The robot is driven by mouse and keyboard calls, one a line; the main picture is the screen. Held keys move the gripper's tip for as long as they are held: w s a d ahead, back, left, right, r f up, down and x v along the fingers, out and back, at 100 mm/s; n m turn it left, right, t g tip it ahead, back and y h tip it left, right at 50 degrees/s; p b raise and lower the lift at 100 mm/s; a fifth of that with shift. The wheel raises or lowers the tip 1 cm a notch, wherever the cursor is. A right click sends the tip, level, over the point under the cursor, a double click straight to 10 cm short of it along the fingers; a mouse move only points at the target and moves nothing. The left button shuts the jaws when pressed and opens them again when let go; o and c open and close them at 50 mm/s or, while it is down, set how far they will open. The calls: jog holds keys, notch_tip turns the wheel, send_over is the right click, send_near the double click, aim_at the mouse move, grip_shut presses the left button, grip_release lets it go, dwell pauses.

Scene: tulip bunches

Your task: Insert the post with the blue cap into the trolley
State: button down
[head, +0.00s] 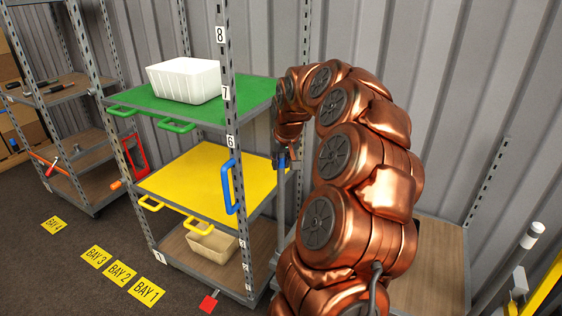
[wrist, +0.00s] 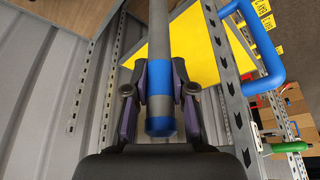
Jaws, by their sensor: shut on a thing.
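My gripper (head: 286,160) is shut on a grey post (head: 281,195) beside the shelved trolley. In the wrist view the post (wrist: 155,30) runs away between the two dark fingers of my gripper (wrist: 158,92). Its blue cap (wrist: 160,126) is at the near end, and a blue band is a little farther along. The post's far end is out of view. The shelved trolley has a green shelf (head: 140,103), a yellow shelf (head: 205,175) and perforated uprights. A low trolley with a wooden deck (head: 440,262) stands behind my arm, partly hidden.
A white bin (head: 184,80) stands on the green shelf. A blue handle (head: 230,187) sticks out from the near upright. A beige box (head: 212,245) is on the bottom deck. A white-capped post (head: 532,234) is at right. The corrugated wall (head: 460,80) is close behind.

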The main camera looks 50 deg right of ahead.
jog(key=shift+f+b, duration=0.8)
jog(key=shift+f, duration=0.3)
jog(key=c, duration=0.9)
grip_release()
jog(key=shift+r, duration=0.15)
jog(key=shift+r+p, duration=0.6)
jog(key=shift+r, duration=1.75)
